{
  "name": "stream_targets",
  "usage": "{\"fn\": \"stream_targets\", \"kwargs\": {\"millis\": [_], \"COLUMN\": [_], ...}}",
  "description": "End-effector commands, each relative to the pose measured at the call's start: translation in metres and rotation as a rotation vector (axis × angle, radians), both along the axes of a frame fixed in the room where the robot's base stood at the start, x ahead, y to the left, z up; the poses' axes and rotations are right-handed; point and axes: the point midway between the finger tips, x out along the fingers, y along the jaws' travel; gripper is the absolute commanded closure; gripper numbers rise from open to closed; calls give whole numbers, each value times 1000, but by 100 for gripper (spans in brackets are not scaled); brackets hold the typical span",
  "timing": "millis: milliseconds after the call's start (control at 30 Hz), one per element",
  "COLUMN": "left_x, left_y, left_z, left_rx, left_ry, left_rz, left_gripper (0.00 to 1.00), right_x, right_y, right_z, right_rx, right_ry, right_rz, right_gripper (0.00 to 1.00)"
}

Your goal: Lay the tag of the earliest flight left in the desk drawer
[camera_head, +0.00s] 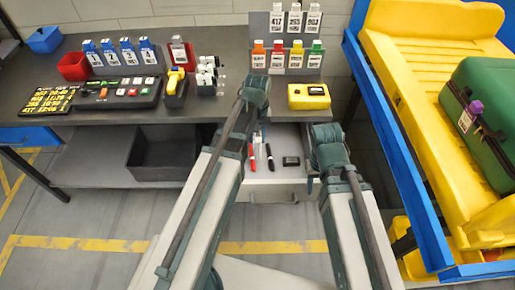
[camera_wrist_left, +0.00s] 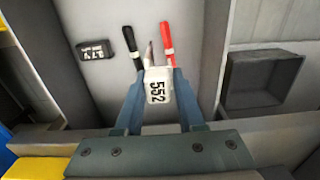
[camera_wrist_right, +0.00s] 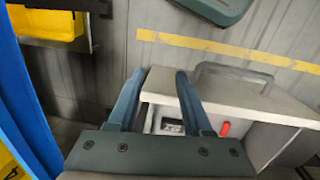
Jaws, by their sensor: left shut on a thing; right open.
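My left gripper (camera_wrist_left: 158,76) is shut on a white tag (camera_wrist_left: 158,92) printed 552, held above the open desk drawer (camera_wrist_left: 185,95). In the head view my left wrist hides most of the tag. The drawer (camera_head: 285,183) stands open below the desk. It holds a red pen (camera_wrist_left: 167,42), a black pen (camera_wrist_left: 132,46) and a small dark block (camera_wrist_left: 96,50) with a pale label. A pointed item behind the held tag is partly hidden. My right gripper (camera_wrist_right: 158,82) is open and empty near the drawer's front. The flight board (camera_head: 50,99) is at the desk's left, too small to read fully.
A tag rack (camera_head: 262,62) stands at the back with white tags above and coloured tags below. A yellow device (camera_head: 309,97) sits on the desk edge above the drawer. A dark bin (camera_head: 160,160) is on the lower shelf. The yellow conveyor (camera_head: 405,90) with a green suitcase (camera_head: 475,120) is right.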

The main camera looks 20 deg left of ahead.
Motion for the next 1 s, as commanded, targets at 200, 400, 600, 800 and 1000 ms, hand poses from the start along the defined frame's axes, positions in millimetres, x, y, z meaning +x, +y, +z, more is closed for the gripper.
{"fn": "stream_targets", "kwargs": {"millis": [200,400,600,800,1000], "left_x": [0,0,0,0,0], "left_y": [0,0,0,0,0], "left_z": [-7,-32,-37,-37,-39], "left_rx": [0,0,0,0,0], "left_ry": [0,0,0,0,0], "left_rz": [0,0,0,0,0], "left_gripper": [100,100,100,100,46], "right_x": [0,0,0,0,0], "right_y": [0,0,0,0,0], "right_z": [-7,-32,-37,-37,-39], "right_rx": [0,0,0,0,0], "right_ry": [0,0,0,0,0], "right_rz": [0,0,1,1,1], "right_gripper": [50,50,50,50,50]}}
